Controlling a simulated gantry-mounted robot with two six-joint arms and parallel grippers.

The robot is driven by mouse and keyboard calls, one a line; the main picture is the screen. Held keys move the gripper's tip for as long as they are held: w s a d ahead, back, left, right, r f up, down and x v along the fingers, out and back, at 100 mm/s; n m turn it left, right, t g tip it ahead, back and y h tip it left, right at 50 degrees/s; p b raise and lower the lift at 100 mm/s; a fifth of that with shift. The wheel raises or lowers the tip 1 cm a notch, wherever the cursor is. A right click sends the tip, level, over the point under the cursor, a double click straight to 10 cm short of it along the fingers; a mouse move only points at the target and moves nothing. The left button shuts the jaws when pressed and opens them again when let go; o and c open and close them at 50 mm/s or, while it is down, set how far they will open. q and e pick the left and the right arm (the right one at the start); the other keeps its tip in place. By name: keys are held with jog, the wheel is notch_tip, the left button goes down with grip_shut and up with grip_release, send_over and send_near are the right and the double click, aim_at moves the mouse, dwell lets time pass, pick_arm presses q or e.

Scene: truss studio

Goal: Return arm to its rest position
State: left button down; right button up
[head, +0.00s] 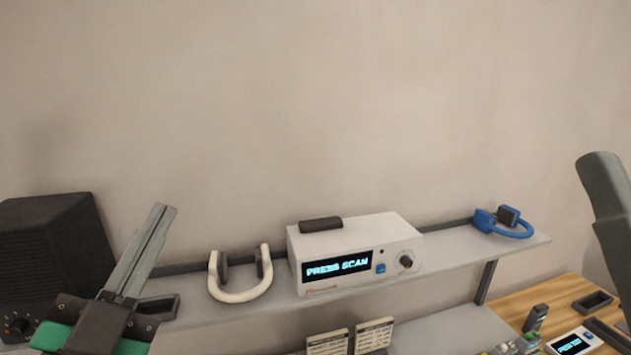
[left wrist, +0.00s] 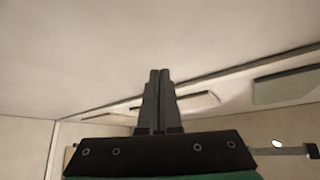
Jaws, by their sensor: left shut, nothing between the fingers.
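My left gripper (head: 164,212) is raised at the left of the head view, in front of the shelf. Its two grey fingers lie together and point up, with nothing between them. The closed fingers also show in the left wrist view (left wrist: 159,75), pointing toward the ceiling area. At the right edge of the head view a dark grey arm part of mine (head: 605,190) shows. My right gripper's fingers cannot be made out there.
A shelf (head: 450,247) along the wall bears a black speaker (head: 50,240), white headphones (head: 240,293), a white device reading "PRESS SCAN" (head: 350,250) and blue headphones (head: 505,222). A wooden desk (head: 545,296) with small devices lies lower right. The wall above is clear.

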pick_arm(q)
jog(key=s+r+n+t+y, duration=0.1)
jog(key=s+r+n+t, duration=0.3)
jog(key=s+r+n, duration=0.6)
notch_tip(320, 180, up, 14)
jog(key=s+m+p, duration=0.1)
jog(key=m+p, duration=0.1)
jog(key=p, duration=1.3)
